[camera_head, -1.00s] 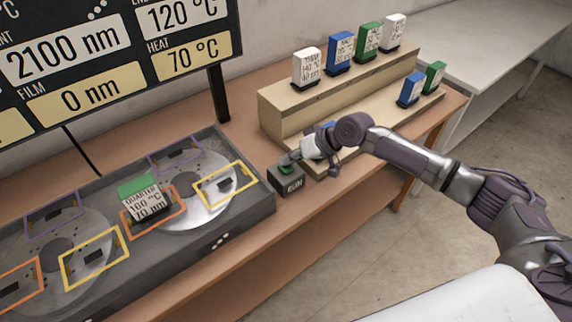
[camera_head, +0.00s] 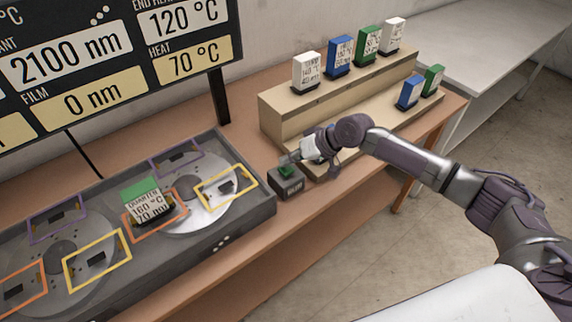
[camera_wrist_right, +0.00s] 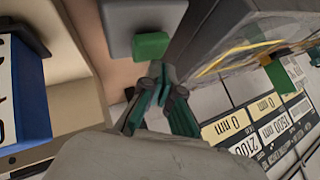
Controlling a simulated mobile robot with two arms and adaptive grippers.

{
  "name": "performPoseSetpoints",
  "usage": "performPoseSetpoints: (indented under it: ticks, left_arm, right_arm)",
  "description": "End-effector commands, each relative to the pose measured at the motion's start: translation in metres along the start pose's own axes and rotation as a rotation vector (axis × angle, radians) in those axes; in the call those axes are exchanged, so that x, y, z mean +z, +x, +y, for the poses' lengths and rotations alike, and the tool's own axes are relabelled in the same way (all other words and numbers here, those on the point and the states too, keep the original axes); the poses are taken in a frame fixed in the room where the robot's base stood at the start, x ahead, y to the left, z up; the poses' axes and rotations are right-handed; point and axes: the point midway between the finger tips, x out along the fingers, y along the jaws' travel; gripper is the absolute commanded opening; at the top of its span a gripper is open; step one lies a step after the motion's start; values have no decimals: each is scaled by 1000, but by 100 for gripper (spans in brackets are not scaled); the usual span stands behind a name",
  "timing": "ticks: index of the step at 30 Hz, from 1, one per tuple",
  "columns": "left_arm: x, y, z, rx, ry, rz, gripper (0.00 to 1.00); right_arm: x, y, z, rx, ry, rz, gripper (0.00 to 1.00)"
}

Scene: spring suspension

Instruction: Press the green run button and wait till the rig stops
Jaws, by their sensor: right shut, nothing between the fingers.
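The green run button (camera_head: 287,171) sits on top of a small dark box (camera_head: 288,186) at the right end of the rig. My right gripper (camera_head: 290,159) is shut and empty, just behind the button in the head view; the button's top shows. In the right wrist view my shut fingertips (camera_wrist_right: 158,75) are close to the green button (camera_wrist_right: 150,46); contact cannot be told. The rig (camera_head: 262,207) is a grey tray with two round discs. A green-topped block (camera_head: 143,201) stands at the orange frame of the right disc. My left gripper is out of view.
A stepped wooden rack (camera_head: 280,118) with white, blue and green blocks stands behind and right of the button. A dark display board (camera_head: 120,65) behind the rig reads FILM 0 nm and HEAT 70 °C. The table front is clear.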

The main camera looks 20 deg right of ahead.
Motion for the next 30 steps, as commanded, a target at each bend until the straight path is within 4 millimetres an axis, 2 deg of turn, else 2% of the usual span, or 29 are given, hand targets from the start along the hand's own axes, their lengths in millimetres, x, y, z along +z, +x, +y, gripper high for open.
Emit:
performPoseSetpoints:
  ticks: [14, 27, 30]
  left_arm:
    - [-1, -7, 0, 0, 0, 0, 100]
    - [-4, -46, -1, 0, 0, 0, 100]
    - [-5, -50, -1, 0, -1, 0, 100]
  right_arm:
    - [-4, -5, -4, -1, 0, 1, 0]
    - [-26, -35, -26, -1, -1, 0, 0]
    - [-28, -38, -28, 0, -1, 0, 0]
